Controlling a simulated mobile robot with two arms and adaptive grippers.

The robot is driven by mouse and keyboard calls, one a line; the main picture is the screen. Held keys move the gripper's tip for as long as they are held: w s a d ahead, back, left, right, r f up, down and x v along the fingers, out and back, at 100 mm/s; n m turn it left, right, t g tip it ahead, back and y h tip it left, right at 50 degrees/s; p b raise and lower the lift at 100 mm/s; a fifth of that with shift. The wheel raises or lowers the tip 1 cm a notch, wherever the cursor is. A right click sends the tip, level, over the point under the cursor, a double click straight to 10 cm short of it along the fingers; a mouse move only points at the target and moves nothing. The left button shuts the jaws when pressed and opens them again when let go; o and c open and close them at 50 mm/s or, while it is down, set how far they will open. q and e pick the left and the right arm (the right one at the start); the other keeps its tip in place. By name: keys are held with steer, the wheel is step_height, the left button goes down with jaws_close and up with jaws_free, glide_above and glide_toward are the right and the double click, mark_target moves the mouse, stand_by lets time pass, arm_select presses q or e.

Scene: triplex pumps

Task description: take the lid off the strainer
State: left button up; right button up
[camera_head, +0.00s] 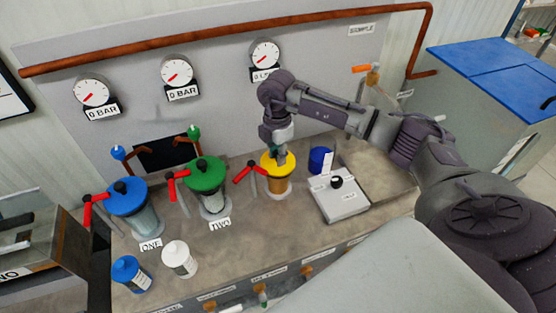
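Three strainers stand in a row on the bench. The one with a blue lid (126,194) is at the left by the label ONE. The one with a green lid (204,172) is by the label TWO. The one with a yellow lid (270,168) is at the right, its lid seated on an amber body (279,185). My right gripper (279,157) points down at the top of the yellow lid, at or just above its knob. The gripper hides the knob, and its fingers are too small to tell open from shut. My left gripper is not in view.
Red-handled valves (243,172) stand beside the strainers. A blue container (320,160) and a white device with a black knob (341,200) are right of the yellow-lidded strainer. A blue bottle (130,273) and a white bottle (179,259) stand in front. Gauges (265,54) hang behind.

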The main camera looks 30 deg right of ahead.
jaws_close()
steer(key=shift+r, duration=0.1)
